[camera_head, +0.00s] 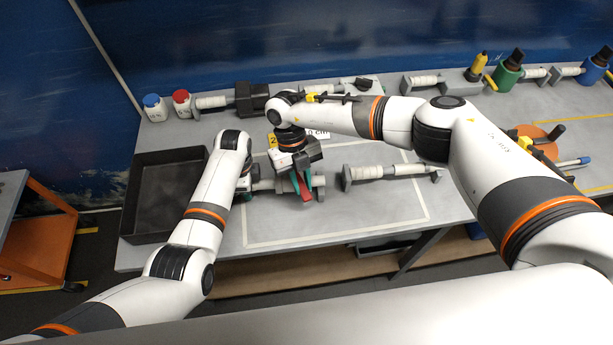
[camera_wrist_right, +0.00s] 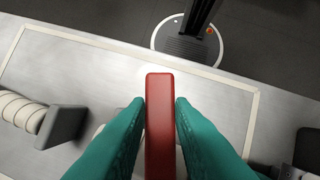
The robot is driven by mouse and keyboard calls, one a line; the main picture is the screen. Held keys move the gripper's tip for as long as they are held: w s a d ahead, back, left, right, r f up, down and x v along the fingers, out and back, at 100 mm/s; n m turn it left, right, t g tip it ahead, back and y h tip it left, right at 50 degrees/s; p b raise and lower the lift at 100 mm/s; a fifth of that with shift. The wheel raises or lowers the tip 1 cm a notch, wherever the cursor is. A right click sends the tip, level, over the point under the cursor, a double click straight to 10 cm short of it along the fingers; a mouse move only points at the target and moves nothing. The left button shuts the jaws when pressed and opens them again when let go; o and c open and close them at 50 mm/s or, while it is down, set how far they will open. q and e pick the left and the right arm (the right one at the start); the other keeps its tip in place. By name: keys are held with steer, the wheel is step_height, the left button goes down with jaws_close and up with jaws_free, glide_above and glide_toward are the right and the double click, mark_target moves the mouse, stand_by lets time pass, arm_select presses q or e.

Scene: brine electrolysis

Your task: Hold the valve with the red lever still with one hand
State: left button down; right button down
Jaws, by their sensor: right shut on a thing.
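The valve with the red lever (camera_head: 306,199) lies on the grey table inside the white outline, its pale body (camera_head: 319,186) partly hidden under my right gripper. My right gripper (camera_head: 303,186) points down from above, and its teal fingers are shut on the red lever. In the right wrist view the red lever (camera_wrist_right: 160,125) stands between the two teal fingers (camera_wrist_right: 160,132).
A ribbed pipe piece (camera_head: 390,171) lies right of the valve. A black tray (camera_head: 128,200) is at the left. Blue-capped (camera_head: 155,108) and red-capped (camera_head: 183,104) bottles stand at the back left. Green (camera_head: 505,77) and blue (camera_head: 592,70) containers stand at the back right. The outline's front is clear.

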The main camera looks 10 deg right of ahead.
steer(key=shift+a+m+y, duration=0.45)
steer(key=shift+a+m, duration=0.1)
steer(key=shift+m, duration=0.5)
steer(key=shift+a+m+y, duration=0.45)
steer(key=shift+a+m, duration=0.05)
steer(key=shift+m, duration=0.55)
arm_select(q)
steer(key=shift+d, duration=0.1)
arm_select(e)
steer(key=c, duration=1.2)
jaws_free()
steer(key=shift+c, duration=0.2)
steer(key=shift+s, duration=0.1)
steer(key=v, duration=1.2)
arm_select(q)
steer(key=c, duration=1)
jaws_free()
